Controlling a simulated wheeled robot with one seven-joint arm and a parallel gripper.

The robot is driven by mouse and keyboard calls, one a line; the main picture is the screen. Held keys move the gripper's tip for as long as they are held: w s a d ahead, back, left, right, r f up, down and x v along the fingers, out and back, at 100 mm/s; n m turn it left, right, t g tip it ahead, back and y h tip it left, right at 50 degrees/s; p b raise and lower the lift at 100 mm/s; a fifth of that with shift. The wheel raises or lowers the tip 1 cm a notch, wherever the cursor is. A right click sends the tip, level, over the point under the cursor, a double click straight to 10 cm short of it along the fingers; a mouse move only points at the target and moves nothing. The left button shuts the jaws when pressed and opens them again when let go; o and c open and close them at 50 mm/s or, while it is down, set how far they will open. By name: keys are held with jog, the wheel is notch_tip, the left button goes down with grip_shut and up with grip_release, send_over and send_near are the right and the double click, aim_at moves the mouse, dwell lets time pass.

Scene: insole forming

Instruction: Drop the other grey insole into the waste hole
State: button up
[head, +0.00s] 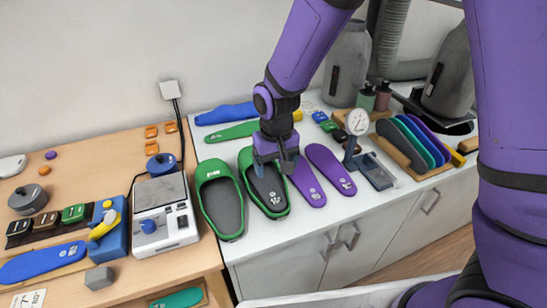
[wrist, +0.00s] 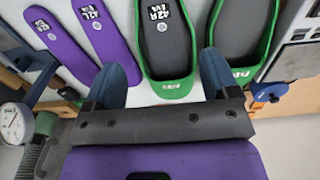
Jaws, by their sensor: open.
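Nothing is held.
Two purple insoles (head: 331,168) lie right of the forms. Beyond them are a dial gauge (head: 356,123) and a rack of coloured insoles (head: 410,140). Large grey vessels (head: 347,65) stand behind. A wooden table (head: 120,270) with a white-and-blue device (head: 163,215) is left.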

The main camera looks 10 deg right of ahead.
send_over(276, 200)
jog(key=shift+f, duration=3.3)
jog(key=shift+f, duration=2.95)
jog(key=c, duration=0.7)
jog(key=shift+c, duration=0.2)
jog(key=shift+r, duration=0.2)
jog(key=shift+r, duration=0.95)
